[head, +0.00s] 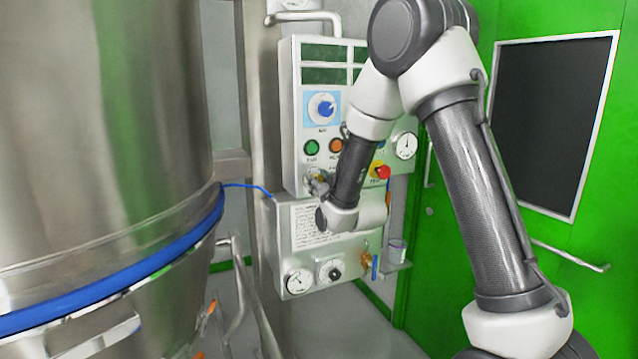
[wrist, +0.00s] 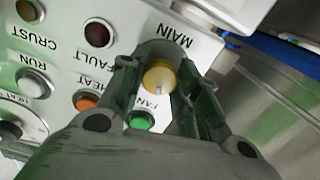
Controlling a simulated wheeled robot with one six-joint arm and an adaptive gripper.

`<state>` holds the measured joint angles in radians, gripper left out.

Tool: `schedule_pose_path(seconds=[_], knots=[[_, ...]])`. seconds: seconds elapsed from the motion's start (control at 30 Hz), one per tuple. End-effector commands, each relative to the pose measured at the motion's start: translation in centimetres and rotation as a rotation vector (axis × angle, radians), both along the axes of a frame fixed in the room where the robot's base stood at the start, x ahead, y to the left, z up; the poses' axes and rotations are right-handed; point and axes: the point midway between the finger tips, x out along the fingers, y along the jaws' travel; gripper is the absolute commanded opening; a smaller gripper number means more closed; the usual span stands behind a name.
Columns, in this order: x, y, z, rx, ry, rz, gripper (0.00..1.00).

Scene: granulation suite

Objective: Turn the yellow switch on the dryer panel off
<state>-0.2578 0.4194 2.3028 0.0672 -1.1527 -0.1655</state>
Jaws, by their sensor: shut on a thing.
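The yellow switch (wrist: 158,77) is a round knob on the light grey dryer panel (head: 293,130), beside the label MAIN in the wrist view. A small pale mark shows on its face near the lower edge of that view. My gripper (wrist: 166,88) is shut on it, with one dark finger on each side. In the head view my gripper (head: 318,182) is at the lower left of the panel's upper box and hides the switch. I cannot tell from the mark whether the switch stands at on or off.
A green button (head: 311,147), an orange button (head: 336,146), a blue dial (head: 322,106) and a red mushroom button (head: 382,172) are near my gripper. A large steel vessel (head: 100,130) with a blue band fills the left. A green door (head: 580,235) stands at right.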

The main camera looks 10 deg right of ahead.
Motion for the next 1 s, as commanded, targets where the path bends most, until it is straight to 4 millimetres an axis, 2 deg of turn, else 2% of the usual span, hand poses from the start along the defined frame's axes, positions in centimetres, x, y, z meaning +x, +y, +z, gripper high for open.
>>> schedule_pose_path(seconds=[0.4,1.0], knots=[[-0.04,-0.02,-0.10,-0.203,-0.038,0.000,0.08],[-0.05,-0.02,-0.14,-0.240,-0.045,0.001,0.08]])
